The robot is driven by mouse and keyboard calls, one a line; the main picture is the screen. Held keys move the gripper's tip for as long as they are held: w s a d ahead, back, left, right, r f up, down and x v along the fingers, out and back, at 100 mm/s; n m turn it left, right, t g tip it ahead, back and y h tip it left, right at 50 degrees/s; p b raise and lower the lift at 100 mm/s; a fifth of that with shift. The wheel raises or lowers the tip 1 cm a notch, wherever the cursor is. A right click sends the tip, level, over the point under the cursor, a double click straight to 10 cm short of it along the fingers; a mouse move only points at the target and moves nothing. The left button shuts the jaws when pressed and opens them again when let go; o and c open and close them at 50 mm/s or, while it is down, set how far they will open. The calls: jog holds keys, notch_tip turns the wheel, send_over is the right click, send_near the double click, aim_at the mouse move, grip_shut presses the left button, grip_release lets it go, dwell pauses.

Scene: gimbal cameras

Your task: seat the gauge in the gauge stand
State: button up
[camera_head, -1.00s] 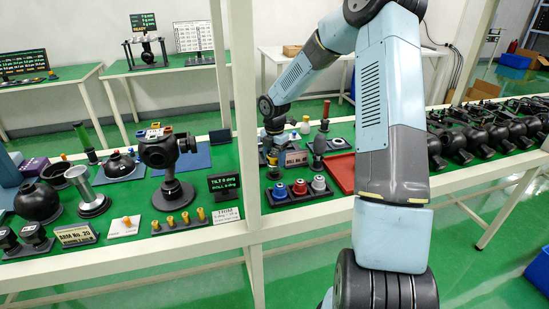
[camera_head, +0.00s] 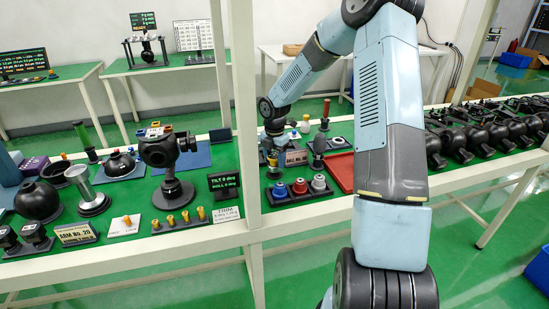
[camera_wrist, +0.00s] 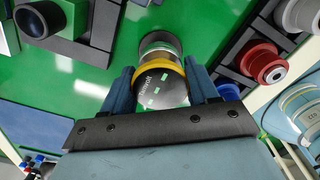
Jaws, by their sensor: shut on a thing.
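My gripper (camera_wrist: 159,72) has its two blue fingers on either side of the gauge (camera_wrist: 160,88), in the wrist view. The gauge is a round piece with a black face, small green and white marks and a yellow ring. Beyond its yellow ring, a silvery band and a dark round part (camera_wrist: 160,43) show against the green bench top. I cannot tell whether this dark part belongs to the gauge or to a stand under it. I cannot clearly pick out the gauge stand.
A black tray (camera_head: 284,201) with blue, red and white knobs lies close in front of my gripper; a red knob (camera_wrist: 264,62) shows at right in the wrist view. The pale post (camera_head: 244,120) stands at left. A red tray (camera_head: 341,172) lies to the right.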

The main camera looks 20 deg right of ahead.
aim_at(275, 155)
jog(key=shift+f, duration=0.7)
jog(key=o, duration=1.2)
notch_tip(275, 155, up, 14)
jog(key=s+a+r+m+t+h, duration=0.1)
jog(key=s+r+m+t+h, duration=0.1)
jog(key=s+r+m, duration=1.35)
jog(key=s+r+m+t+y, duration=0.2)
jog(key=s+m, duration=0.7)
jog(key=s, duration=1.2)
jog(key=shift+s+d+r+t, duration=0.2)
jog(key=shift+s+r+t, duration=0.1)
jog(key=shift+r+t, duration=0.5)
